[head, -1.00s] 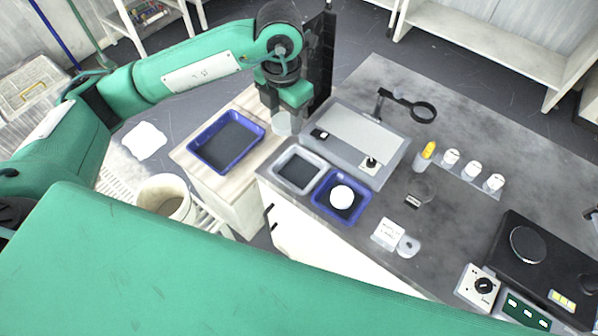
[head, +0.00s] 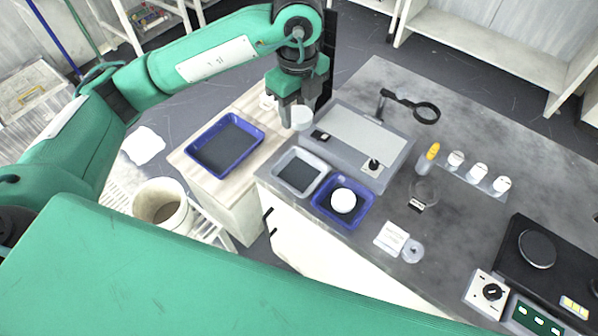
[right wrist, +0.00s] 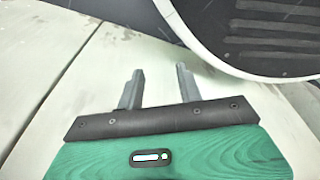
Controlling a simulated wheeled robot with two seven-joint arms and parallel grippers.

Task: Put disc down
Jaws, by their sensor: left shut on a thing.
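My left gripper (head: 292,105) is shut on a pale disc (head: 301,119). It holds the disc near the back left of the bench, beside the grey flat-topped unit; I cannot tell whether the disc touches anything. A white round disc (head: 343,201) lies in the small blue tray (head: 319,206) on the bench. My right gripper (right wrist: 160,84) shows in the right wrist view, with its two fingers apart and nothing between them.
A grey tray (head: 280,180) stands left of the small blue tray. A larger blue tray (head: 194,146) sits on the wooden side table. A grey unit (head: 350,135), a magnifier (head: 425,112) and several white-capped containers stand on the bench. A bucket (head: 161,208) is below.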

